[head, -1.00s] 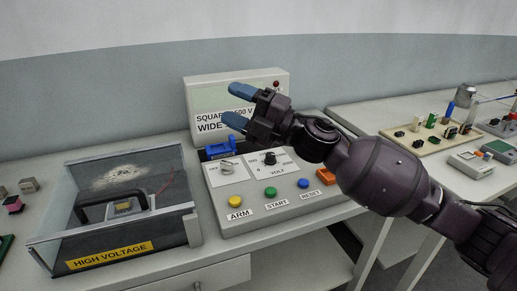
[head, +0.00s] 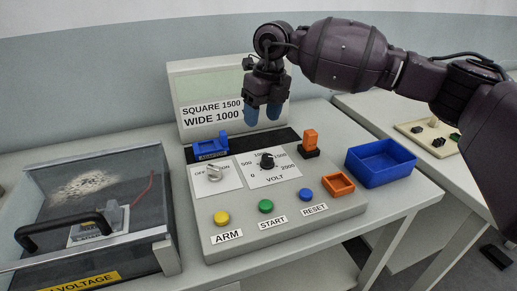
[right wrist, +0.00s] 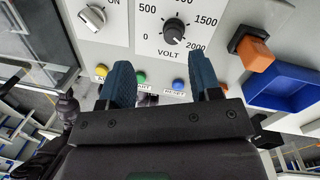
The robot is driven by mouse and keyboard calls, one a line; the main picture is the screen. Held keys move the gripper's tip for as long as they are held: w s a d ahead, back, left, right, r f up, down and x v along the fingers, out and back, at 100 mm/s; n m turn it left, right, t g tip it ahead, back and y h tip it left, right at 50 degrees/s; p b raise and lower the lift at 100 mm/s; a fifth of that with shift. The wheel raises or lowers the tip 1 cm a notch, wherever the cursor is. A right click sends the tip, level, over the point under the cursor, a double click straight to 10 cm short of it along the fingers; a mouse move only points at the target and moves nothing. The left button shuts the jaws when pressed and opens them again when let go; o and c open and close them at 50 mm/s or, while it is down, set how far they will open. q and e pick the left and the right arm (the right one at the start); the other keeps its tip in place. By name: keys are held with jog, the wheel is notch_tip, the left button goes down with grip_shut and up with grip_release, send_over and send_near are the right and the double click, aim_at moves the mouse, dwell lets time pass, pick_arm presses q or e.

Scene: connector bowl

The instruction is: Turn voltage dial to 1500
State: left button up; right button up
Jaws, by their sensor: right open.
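The black voltage dial (head: 267,162) sits on a white plate marked 0, 500, 1500 and 2000 above the word VOLT. It also shows at the top of the right wrist view (right wrist: 174,31). I cannot tell which mark its pointer is on. The display box (head: 200,85) behind reads SQUARE 1500 and WIDE 1000. My right gripper (head: 262,114) points down with blue fingertips, open and empty, above and behind the dial in the head view. In the right wrist view, its fingers (right wrist: 160,72) are spread apart below the dial. My left gripper is out of view.
The OFF/ON switch (head: 213,172) is left of the dial. Yellow (head: 221,218), green (head: 265,206) and blue (head: 306,195) buttons line the front. An orange lever (head: 309,138) and blue tray (head: 380,161) are to the right. A high-voltage box (head: 150,240) stands left.

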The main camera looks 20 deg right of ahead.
aim_at(267, 156)
jog(key=shift+m+g+h, duration=0.3)
jog(key=shift+h, duration=0.2)
jog(key=f, duration=0.3)
jog(key=s+f+b, duration=0.1)
jog(key=f, duration=0.2)
jog(key=d+f, duration=0.1)
jog(key=f, duration=0.2)
jog(key=shift+s+b, duration=0.2)
jog(key=shift+b, duration=0.2)
jog(key=shift+f, duration=0.85)
jog(key=shift+c, duration=0.2)
jog(key=c, duration=0.9)
